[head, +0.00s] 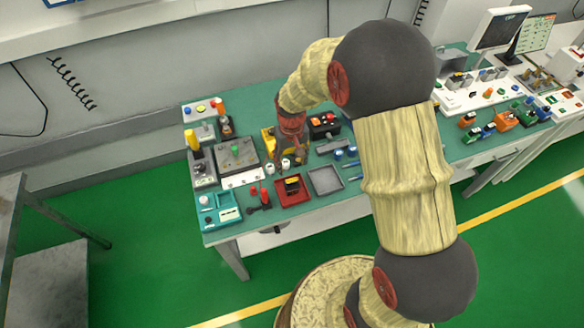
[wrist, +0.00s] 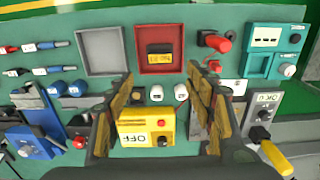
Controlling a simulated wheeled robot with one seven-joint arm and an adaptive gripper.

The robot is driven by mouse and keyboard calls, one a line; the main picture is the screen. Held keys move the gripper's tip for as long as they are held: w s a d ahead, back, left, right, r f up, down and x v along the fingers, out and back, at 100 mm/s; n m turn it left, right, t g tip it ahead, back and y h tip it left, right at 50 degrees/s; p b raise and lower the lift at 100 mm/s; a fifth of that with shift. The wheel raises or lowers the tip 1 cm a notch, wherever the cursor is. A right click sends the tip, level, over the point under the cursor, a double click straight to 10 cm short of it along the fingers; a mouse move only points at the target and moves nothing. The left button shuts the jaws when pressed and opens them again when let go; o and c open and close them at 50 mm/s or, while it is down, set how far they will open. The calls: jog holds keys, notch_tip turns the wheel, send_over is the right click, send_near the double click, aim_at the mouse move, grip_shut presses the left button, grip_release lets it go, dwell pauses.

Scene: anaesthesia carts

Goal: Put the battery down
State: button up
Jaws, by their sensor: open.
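A small black block with a yellow label (wrist: 160,53), which looks like the battery, lies in the red tray (wrist: 142,66). In the head view the block (head: 292,184) shows in the same red tray (head: 281,197) near the front of the green bench. My gripper (wrist: 161,82) is open, with a yellow-brown finger on each side. It is apart from the block, which lies beyond the fingertips in the wrist view. In the head view my gripper (head: 290,158) is over the bench behind the red tray; its fingers are hard to make out.
A yellow box marked OFF (wrist: 146,127) shows between my fingers. Small white-topped cylinders (wrist: 156,93) stand between it and the tray. An empty grey tray (head: 340,190) is beside the red one. A teal device (head: 228,215) and a red-and-black part (head: 264,197) are to the left.

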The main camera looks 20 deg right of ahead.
notch_tip(320, 180, up, 12)
jog(key=s+t, duration=0.1)
jog(key=s, duration=0.1)
jog(key=s+r+t, duration=0.4)
jog(key=s+r, duration=1.3)
jog(key=s, duration=0.3)
jog(key=shift+t, duration=0.3)
notch_tip(320, 180, down, 13)
jog(key=b, duration=1.3)
jog(key=shift+f, duration=0.15)
